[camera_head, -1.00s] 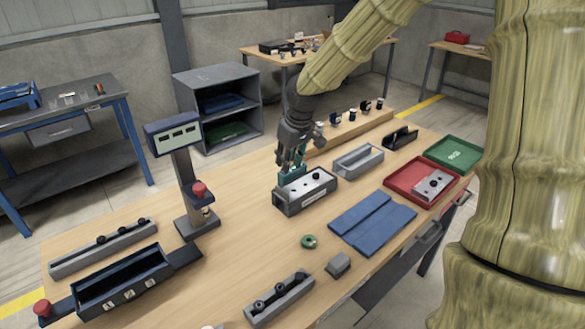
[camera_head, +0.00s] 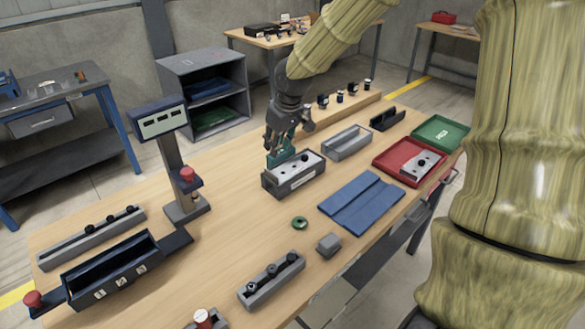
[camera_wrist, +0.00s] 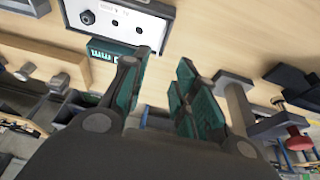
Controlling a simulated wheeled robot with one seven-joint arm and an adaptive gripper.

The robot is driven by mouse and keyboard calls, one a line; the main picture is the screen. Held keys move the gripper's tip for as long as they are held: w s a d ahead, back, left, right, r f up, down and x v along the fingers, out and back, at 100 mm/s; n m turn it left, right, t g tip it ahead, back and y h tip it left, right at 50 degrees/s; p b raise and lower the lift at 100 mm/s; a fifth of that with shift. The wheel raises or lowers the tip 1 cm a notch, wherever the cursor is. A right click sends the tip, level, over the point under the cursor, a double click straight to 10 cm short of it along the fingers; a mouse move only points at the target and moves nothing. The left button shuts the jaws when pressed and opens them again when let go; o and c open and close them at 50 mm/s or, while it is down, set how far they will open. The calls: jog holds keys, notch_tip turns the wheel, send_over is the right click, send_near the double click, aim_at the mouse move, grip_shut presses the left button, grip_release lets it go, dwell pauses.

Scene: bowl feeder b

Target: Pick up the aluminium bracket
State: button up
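A light metal plate with holes and a dark knob (camera_head: 291,168) lies in a grey box (camera_head: 293,183) near the table's middle; in the wrist view it shows at the top (camera_wrist: 122,18). A similar metal plate (camera_head: 423,163) lies in the red tray (camera_head: 393,166). I cannot tell for sure which is the aluminium bracket. My gripper (camera_head: 276,146) is at the far left side of the grey box, above the table. In the wrist view its teal-padded fingers (camera_wrist: 160,97) stand apart with nothing seen between them. A teal label plate (camera_wrist: 113,51) sits beside the box.
A blue folded mat (camera_head: 361,200), green ring (camera_head: 299,223) and grey block (camera_head: 329,244) lie in front. A display post (camera_head: 174,165) stands left. Bare wood lies between it and the box.

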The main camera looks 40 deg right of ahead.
jog(key=f, duration=0.2)
send_over(272, 173)
jog(key=s, duration=0.2)
jog(key=shift+t, duration=0.3)
jog(key=shift+w+f, duration=0.15)
jog(key=shift+f, duration=2.7)
jog(key=shift+p+x, duration=0.4)
jog(key=shift+x, duration=2.1)
jog(key=shift+d, duration=0.1)
grip_shut()
